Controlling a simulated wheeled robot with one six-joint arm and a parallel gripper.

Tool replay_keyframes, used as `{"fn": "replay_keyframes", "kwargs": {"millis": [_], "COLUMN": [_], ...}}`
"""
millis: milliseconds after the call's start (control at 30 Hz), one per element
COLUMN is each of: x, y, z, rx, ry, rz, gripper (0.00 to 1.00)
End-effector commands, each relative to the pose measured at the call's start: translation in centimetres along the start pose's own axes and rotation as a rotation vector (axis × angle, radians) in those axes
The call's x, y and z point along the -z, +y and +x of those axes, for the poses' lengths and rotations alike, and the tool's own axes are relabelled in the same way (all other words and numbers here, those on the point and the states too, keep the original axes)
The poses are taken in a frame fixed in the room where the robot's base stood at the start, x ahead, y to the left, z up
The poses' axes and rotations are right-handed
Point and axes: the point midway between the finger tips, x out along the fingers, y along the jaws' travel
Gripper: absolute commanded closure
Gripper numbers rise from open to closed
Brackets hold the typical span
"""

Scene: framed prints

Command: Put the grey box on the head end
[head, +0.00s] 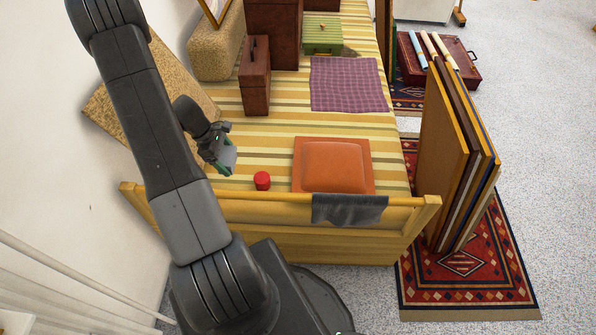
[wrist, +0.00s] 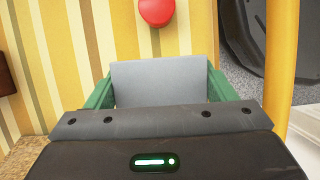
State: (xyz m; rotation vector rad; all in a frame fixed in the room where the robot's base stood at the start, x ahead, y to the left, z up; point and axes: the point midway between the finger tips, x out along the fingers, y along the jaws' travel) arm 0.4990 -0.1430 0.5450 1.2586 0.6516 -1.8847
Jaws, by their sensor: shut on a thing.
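The grey box (head: 229,155) is in my gripper (head: 223,163), over the near left part of the striped bed (head: 268,143). In the wrist view the grey box (wrist: 160,80) sits between the two green fingers, which are shut on its sides. Whether its underside touches the bed cannot be told. An orange cushion (head: 333,165) lies at the near end, just inside the wooden end board (head: 290,240). The far end of the bed runs out of the head view, and which end is the head end is not clear.
A red round thing (head: 262,180) stands right of my gripper. A brown case (head: 255,78), a purple cloth (head: 348,84) and a green box (head: 322,36) are farther up the bed. A grey cloth (head: 349,208) hangs over the end board. Framed panels (head: 455,160) lean at right.

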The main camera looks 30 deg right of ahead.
Motion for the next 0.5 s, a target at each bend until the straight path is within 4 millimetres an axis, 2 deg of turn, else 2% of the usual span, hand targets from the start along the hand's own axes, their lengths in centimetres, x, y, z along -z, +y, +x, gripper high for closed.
{"fn": "replay_keyframes", "kwargs": {"millis": [233,500], "x": [0.3,2.1], "y": [-0.1,-0.1], "z": [1.5,5.8], "rx": [-0.008,-0.008], "ry": [-0.001,0.000], "rz": [-0.025,-0.023], "gripper": [0.49,0.49]}}
